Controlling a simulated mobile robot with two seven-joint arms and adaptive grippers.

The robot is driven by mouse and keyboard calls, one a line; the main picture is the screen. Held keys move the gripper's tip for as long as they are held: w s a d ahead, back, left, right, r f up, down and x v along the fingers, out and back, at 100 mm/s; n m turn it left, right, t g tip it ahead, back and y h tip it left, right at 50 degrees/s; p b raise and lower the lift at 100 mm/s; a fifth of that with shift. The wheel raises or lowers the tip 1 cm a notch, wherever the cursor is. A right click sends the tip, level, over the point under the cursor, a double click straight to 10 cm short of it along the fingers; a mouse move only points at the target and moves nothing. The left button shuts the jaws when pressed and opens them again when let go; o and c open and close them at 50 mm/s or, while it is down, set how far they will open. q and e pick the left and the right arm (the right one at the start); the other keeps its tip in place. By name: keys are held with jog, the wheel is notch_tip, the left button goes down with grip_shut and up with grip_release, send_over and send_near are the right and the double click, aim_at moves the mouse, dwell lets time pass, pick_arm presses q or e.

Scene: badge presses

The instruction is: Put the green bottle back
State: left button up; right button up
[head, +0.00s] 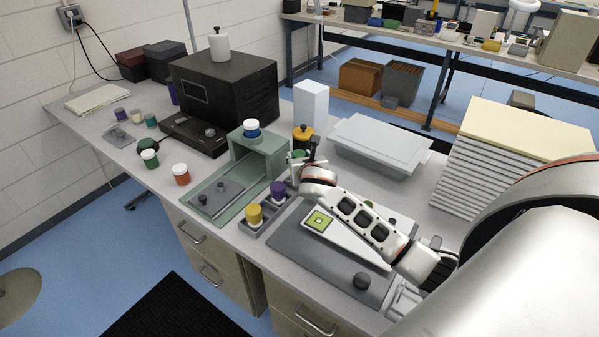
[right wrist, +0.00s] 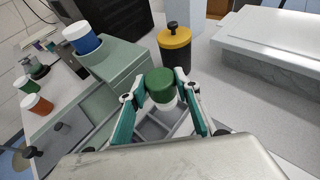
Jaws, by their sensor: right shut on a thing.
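My right gripper (head: 302,164) is shut on a green bottle, a white jar with a green lid (right wrist: 160,82), which is upright between the two fingers (right wrist: 164,104). In the head view it is mostly hidden by the gripper. It is over or just behind a small grey rack (head: 246,227) with compartments, which also shows below it in the wrist view (right wrist: 151,131). A yellow bottle (head: 254,215) and a purple bottle (head: 278,191) stand in the rack. Whether the green bottle touches the rack I cannot tell. My left gripper is not in view.
A yellow-topped black canister (head: 302,136) is close behind.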

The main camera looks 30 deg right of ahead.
jog(key=shift+f+b, duration=0.55)
jog(key=shift+f, duration=2)
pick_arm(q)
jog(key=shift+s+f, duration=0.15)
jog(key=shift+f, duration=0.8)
pick_arm(e)
jog(key=shift+r, duration=0.1)
jog(key=o, duration=0.8)
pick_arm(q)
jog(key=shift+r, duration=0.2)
pick_arm(e)
jog(key=shift+s+a+r, duration=0.1)
jog(key=shift+s, duration=0.2)
pick_arm(q)
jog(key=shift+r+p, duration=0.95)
jog(key=shift+p, duration=0.05)
pick_arm(e)
jog(key=v, duration=1.1)
jog(key=shift+s, duration=0.15)
